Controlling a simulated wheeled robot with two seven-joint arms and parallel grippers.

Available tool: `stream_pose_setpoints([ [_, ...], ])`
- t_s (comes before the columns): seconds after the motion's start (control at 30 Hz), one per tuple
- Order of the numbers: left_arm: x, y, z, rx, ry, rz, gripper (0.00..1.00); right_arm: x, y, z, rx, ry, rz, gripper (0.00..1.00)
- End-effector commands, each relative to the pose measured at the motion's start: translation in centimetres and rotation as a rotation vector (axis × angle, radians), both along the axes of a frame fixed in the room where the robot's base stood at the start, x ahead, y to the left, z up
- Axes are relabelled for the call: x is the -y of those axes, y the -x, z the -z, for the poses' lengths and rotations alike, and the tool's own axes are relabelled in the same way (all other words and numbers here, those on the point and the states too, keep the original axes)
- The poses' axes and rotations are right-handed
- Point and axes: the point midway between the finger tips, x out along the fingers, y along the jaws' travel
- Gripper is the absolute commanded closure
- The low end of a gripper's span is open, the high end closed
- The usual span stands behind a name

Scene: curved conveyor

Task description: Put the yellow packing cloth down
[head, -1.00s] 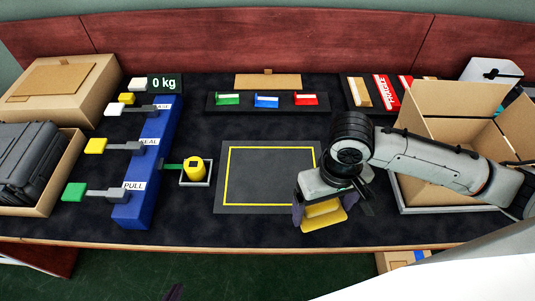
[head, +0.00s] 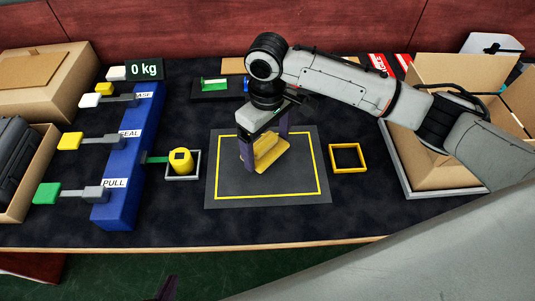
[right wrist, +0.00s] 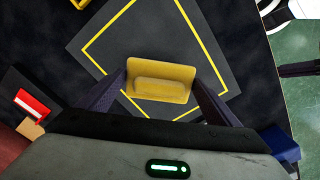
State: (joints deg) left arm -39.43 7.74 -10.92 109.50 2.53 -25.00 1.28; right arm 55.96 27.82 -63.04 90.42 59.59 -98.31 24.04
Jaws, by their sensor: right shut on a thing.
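The yellow packing cloth (head: 270,152) is a small yellow piece with a raised ridge along its middle. My right gripper (head: 265,148) is shut on it, with one dark purple finger at each end. The right wrist view shows the cloth (right wrist: 160,82) between the fingers, over the dark mat (head: 225,188) with a yellow outline. The cloth appears inside that outline; I cannot tell whether it touches the mat. Only a small dark tip of my left gripper (head: 168,288) shows at the bottom edge, so its jaws cannot be judged.
A yellow square frame (head: 348,171) lies right of the mat. A yellow weight-like object (head: 181,162) sits in a small tray left of it. A blue block (head: 122,197) with levers stands further left. An open cardboard box (head: 430,175) is at the right.

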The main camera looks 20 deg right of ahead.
Motion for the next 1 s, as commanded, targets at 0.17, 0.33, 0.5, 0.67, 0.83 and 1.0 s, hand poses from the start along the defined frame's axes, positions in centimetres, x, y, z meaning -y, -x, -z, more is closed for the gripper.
stream_pose_setpoints([
  [0.17, 0.0, -0.6, -0.1, 0.013, 0.001, 0.000, 1.00, 0.1, 0.1, 3.1, -0.003, 0.001, 0.001, 0.33],
  [0.33, 0.0, -0.6, 0.0, 0.012, 0.000, 0.001, 1.00, 0.0, 0.1, 4.0, 0.000, 0.001, 0.000, 0.33],
  [0.5, 0.1, -0.4, 0.1, 0.008, 0.000, 0.001, 1.00, 0.0, 0.1, 4.0, 0.000, 0.000, 0.000, 0.33],
  [0.67, 0.1, -0.2, 0.1, 0.002, 0.000, 0.002, 1.00, 0.1, 0.1, 4.2, -0.001, 0.000, 0.000, 0.10],
  [0.83, 0.0, 0.0, 0.2, -0.001, 0.000, 0.001, 1.00, 0.0, 0.1, 4.2, -0.001, 0.000, 0.001, 0.00],
  [1.0, 0.0, 0.0, 0.4, -0.002, 0.000, 0.002, 1.00, 0.0, 0.0, 3.9, 0.001, 0.000, 0.000, 0.00],
])
